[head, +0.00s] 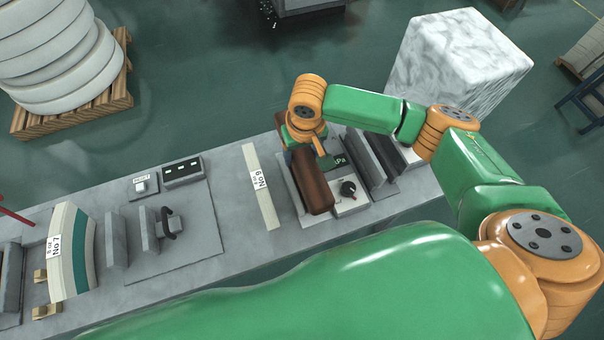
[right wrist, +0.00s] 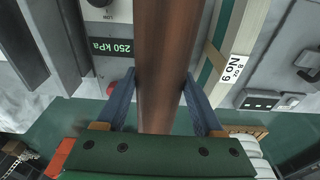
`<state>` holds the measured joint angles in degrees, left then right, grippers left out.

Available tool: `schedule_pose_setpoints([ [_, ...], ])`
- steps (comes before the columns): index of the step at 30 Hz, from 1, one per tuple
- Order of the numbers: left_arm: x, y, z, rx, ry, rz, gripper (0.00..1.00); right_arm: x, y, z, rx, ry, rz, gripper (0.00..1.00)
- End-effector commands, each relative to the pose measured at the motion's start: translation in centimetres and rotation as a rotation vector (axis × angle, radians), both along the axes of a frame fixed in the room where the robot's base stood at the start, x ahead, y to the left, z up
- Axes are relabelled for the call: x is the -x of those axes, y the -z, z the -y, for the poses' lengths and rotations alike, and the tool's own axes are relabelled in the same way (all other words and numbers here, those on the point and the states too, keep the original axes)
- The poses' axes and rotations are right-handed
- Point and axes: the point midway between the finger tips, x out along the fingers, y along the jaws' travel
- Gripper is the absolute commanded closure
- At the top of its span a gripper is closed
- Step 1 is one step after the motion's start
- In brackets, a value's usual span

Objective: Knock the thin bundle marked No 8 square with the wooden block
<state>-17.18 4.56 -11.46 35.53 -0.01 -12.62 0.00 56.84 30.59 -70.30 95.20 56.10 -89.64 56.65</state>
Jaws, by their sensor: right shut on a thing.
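A long dark brown wooden block (head: 316,182) is in my right gripper (head: 301,150), whose fingers show on both sides of the block in the right wrist view (right wrist: 160,80). The block (right wrist: 165,50) lies over the gauge fixture. A thin pale bundle (head: 262,203) stands left of the block, apart from it in the head view; its label appears to read No 9. The bundle also shows in the right wrist view (right wrist: 222,50), right of the block. I see no label that clearly reads No 8. My left gripper is not in view.
A thicker bundle marked No 7 (head: 72,250) stands at the left end of the grey bench (head: 228,235). A 250 kPa display (right wrist: 115,47) and a black knob (head: 348,188) are by the block. Upright grey plates (head: 372,160) stand to its right.

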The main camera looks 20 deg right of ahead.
Motion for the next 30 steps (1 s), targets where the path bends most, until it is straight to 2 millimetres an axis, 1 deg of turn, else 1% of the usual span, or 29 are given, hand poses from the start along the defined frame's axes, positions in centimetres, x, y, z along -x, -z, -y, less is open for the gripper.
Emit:
schedule_pose_setpoints([
  [5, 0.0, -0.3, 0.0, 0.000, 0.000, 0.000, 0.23, 0.0, -0.3, 0.0, 0.000, 0.000, -0.001, 1.00],
  [8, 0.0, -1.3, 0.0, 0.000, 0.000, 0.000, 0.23, 0.0, -1.2, 0.0, 0.000, 0.000, 0.000, 1.00],
  [11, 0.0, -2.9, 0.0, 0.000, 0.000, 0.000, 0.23, 0.0, -2.4, 0.0, 0.000, 0.000, -0.001, 1.00],
  [12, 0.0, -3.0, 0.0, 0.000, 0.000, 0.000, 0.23, 0.0, -2.7, 0.0, -0.001, 0.000, -0.001, 1.00],
  [13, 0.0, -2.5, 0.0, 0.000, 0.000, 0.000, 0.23, 0.0, -2.7, 0.0, -0.001, 0.000, 0.001, 1.00],
  [17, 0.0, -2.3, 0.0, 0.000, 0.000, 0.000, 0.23, 0.0, -3.6, 0.0, -0.001, 0.000, 0.000, 1.00],
  [27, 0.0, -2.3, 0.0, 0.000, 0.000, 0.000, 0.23, 0.0, -3.6, 0.0, 0.000, 0.000, 0.000, 1.00],
  [30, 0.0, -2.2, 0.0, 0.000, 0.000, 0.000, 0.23, 0.0, -3.3, 0.0, 0.000, 0.000, -0.001, 1.00],
])
